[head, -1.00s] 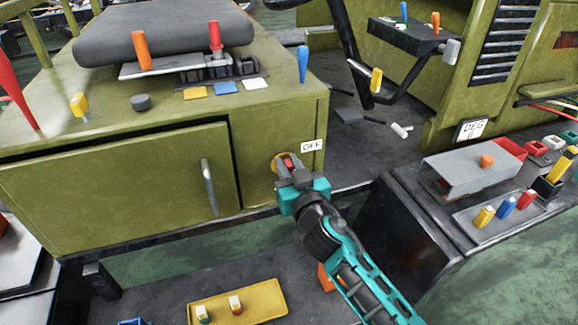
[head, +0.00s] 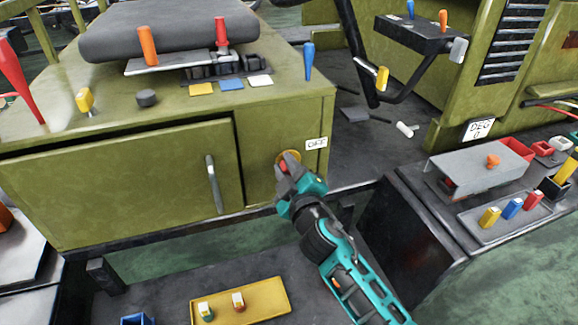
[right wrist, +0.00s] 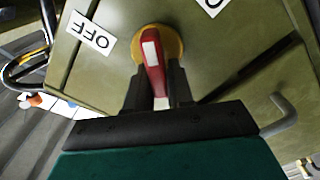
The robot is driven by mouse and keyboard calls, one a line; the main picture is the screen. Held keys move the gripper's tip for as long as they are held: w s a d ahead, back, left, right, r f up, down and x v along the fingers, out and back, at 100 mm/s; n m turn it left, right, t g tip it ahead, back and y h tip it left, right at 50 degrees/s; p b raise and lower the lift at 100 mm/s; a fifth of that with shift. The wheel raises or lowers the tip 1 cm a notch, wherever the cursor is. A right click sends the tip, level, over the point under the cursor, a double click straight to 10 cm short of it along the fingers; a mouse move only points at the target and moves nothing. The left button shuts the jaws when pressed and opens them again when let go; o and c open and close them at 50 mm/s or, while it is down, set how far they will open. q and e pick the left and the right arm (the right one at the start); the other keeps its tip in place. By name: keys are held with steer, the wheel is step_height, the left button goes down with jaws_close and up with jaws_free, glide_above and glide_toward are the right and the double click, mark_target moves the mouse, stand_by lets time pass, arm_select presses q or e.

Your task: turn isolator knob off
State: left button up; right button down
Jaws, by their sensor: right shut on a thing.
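The isolator knob has a red handle with a white mark (right wrist: 152,62) on a round yellow base (right wrist: 172,38). It sits on the front of the green cabinet (head: 262,130). My right gripper is shut on the red handle, with a dark finger on each side in the right wrist view (right wrist: 158,92). The OFF label (head: 316,143) is up and right of the knob; in the right wrist view the OFF label (right wrist: 90,33) is left of it. My left gripper is not in view.
A cabinet door with a metal handle (head: 214,184) is left of the knob. Colored levers, including a blue one (head: 309,60), stand on the cabinet top. A yellow tray (head: 262,300) lies below. A dark bench with a grey bracket (head: 480,165) stands at right.

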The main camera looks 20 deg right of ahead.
steer(key=n, duration=0.3)
steer(key=shift+a+f+n, duration=0.15)
steer(key=shift+f+n, duration=0.15)
steer(key=shift+n, duration=0.1)
steer(key=n, duration=0.4)
steer(key=shift+a+f, duration=0.1)
steer(key=shift+f, duration=0.2)
steer(key=shift+n, duration=0.3)
steer(key=c, duration=1.1)
jaws_free()
